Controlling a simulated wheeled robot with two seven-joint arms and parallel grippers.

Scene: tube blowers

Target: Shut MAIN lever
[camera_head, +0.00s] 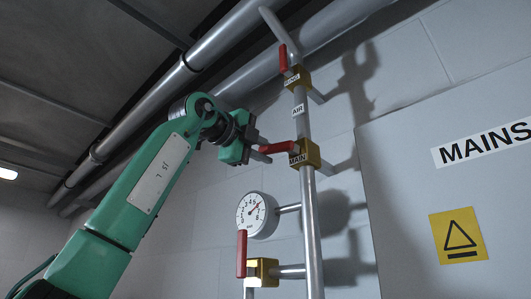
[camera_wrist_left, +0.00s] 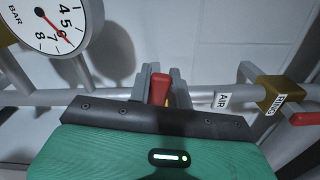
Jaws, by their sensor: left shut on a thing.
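The MAIN lever (camera_head: 278,147) is a red handle on a brass valve body (camera_head: 313,154) labelled MAIN, on a vertical grey pipe. The handle points left, roughly across the pipe. My left gripper (camera_head: 262,150) is at the free end of this handle, shut on it. In the left wrist view the red handle (camera_wrist_left: 159,91) sits between the two grey fingers of the left gripper (camera_wrist_left: 162,73). The MAIN valve body is mostly hidden there behind my gripper. My right gripper is in neither view.
Above is the RING valve (camera_head: 299,78), its red lever (camera_head: 283,58) near upright. A pressure gauge (camera_head: 256,215) and another red lever (camera_head: 241,254), upright, are below. A grey MAINS panel (camera_head: 405,200) stands right. Large pipes (camera_head: 228,35) run overhead.

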